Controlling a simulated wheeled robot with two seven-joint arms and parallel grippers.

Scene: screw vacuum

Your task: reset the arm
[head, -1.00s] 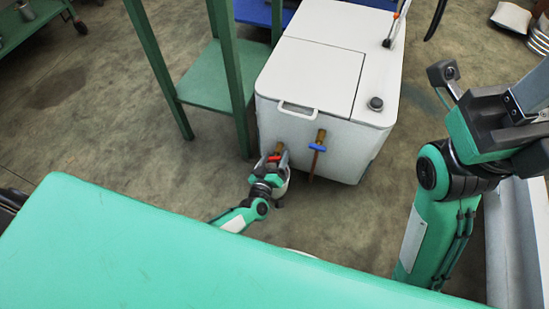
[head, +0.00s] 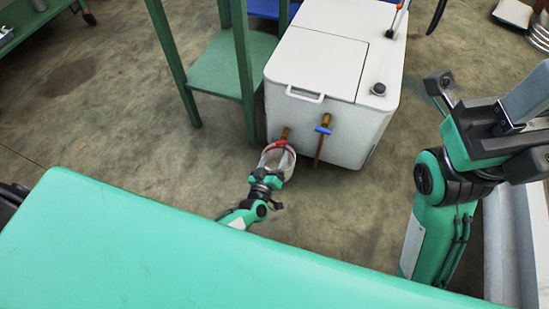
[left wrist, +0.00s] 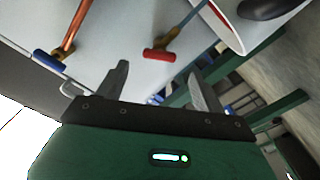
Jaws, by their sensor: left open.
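My left gripper (head: 272,170) is low in front of the white box-shaped machine (head: 330,130), close below its red-handled valve (head: 281,142). In the left wrist view its two fingers (left wrist: 160,95) are spread apart with nothing between them. The red handle (left wrist: 159,55) shows beyond the fingers, apart from them. The blue-handled valve (head: 322,130) is to the right of the red one in the head view and also shows in the left wrist view (left wrist: 48,61). My right gripper (head: 485,95) is raised at the right, its fingers apart and empty.
A green metal stand (head: 225,65) is left of the machine. A pale round vessel (head: 287,158) is partly hidden by my left gripper. A green surface (head: 150,240) fills the front. Bare floor (head: 110,120) lies to the left.

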